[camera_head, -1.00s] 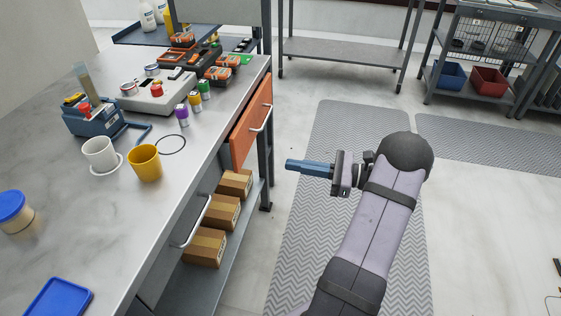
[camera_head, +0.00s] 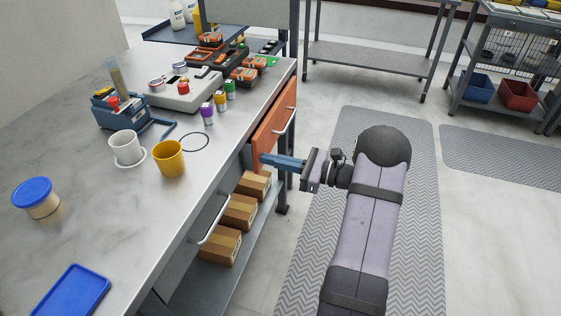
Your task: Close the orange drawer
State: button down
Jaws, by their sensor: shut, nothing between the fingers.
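The orange drawer (camera_head: 275,122) has a pale bar handle (camera_head: 285,121) on its front, under the right edge of the workbench. Its front stands out slightly from the bench, with a narrow dark gap at its near end. My gripper (camera_head: 264,159) is shut and empty, its blue fingers pointing left. The fingertips overlap the lower near corner of the orange front; whether they touch it I cannot tell. The inside of the drawer is hidden.
The workbench (camera_head: 70,223) carries a yellow cup (camera_head: 169,158), a white cup (camera_head: 126,147) and other items. A second bar handle (camera_head: 215,219) sits nearer under the edge. Cardboard boxes (camera_head: 238,212) stand on a lower shelf.

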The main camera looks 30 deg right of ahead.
aim_at(255, 154)
dwell(0.3)
jog(key=p+x, duration=0.1)
jog(key=x, duration=0.4)
jog(key=shift+a+r, duration=0.1)
jog(key=shift+w+r, duration=0.1)
jog(key=v, duration=1.4)
jog(key=shift+s+d, duration=0.2)
jog(key=shift+s, duration=0.05)
